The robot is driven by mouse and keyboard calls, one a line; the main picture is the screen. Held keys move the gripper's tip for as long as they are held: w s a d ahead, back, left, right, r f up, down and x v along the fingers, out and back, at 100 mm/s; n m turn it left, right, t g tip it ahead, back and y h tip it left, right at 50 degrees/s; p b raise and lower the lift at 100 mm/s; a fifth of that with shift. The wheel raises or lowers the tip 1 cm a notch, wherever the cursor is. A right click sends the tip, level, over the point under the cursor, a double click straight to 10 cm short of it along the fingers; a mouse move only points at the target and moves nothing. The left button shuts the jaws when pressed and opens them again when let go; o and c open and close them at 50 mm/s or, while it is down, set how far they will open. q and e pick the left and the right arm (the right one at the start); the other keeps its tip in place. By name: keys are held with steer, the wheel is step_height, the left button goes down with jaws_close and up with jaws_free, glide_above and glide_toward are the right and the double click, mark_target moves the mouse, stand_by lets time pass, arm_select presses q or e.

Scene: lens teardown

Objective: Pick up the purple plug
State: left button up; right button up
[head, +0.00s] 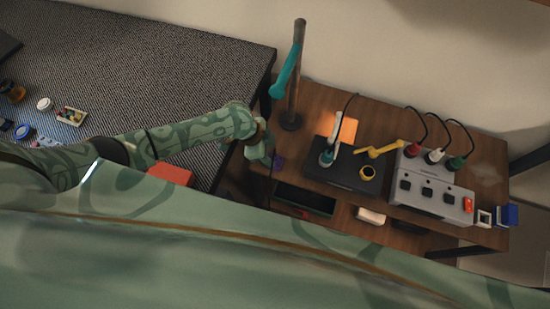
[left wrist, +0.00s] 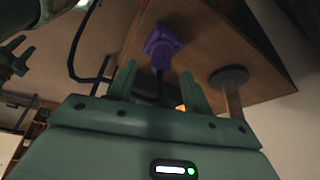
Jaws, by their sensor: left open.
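The purple plug (left wrist: 163,45) is on the wooden table top, just beyond my left gripper's fingertips in the left wrist view. It also shows small in the head view (head: 278,161), at the table's left end. My left gripper (left wrist: 158,70) is open and empty, with one finger on either side of the line to the plug and a dark cord between them. In the head view the left gripper (head: 262,154) is beside the plug, partly hidden by its own wrist. Green prongs at the upper left of the left wrist view may be my right gripper; I cannot tell.
A post with a round base (head: 290,121) stands behind the plug on the table (head: 318,108). A black pad (head: 325,178) and a grey socket box (head: 432,186) with several coloured plugs are to the right. A dark tray (head: 305,199) is at the front.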

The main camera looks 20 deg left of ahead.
mark_target(273, 155)
arm_select(q)
steer(key=b+x, duration=0.1)
steer(key=x, duration=0.2)
steer(key=shift+f, duration=0.15)
jaws_close()
